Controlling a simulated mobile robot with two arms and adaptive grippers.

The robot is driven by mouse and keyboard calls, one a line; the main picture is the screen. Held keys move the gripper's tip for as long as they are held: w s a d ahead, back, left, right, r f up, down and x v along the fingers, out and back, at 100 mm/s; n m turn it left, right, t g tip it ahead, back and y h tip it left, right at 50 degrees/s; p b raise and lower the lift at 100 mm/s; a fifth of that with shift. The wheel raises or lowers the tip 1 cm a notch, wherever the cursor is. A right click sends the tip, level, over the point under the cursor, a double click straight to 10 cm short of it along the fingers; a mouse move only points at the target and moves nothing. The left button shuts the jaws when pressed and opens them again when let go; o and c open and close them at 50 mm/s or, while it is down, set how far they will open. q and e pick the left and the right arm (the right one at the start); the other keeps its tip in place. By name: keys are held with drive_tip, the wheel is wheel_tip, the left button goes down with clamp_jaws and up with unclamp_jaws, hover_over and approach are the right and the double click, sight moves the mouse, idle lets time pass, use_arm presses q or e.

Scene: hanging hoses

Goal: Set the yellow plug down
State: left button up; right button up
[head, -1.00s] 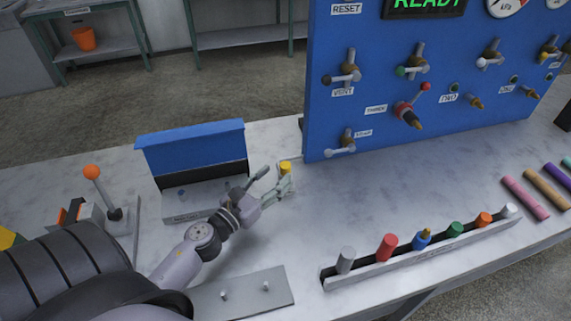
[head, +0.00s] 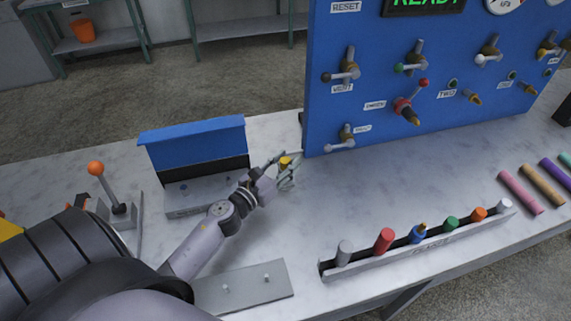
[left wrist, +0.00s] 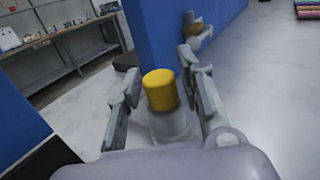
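The yellow plug (head: 285,162) has a yellow top, and a pale grey body shows below it in the left wrist view (left wrist: 160,90). It looks upright, near the left edge of the blue panel. My left gripper (head: 284,168) has its fingers on both sides of the plug. In the left wrist view a gap shows between the left finger and the plug; the right finger is close to it and contact there is unclear. The plug's foot is hidden, so I cannot tell whether it touches the table. My right gripper is not in view.
A blue-lidded box (head: 195,150) stands left of the gripper. The blue valve panel (head: 370,80) rises behind and to the right. A rack (head: 420,245) with several coloured plugs lies front right. A grey plate with two pegs (head: 243,288) is in front. The marble table between is clear.

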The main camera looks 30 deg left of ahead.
use_arm(q)
clamp_jaws()
drive_tip(key=shift+r, duration=0.15)
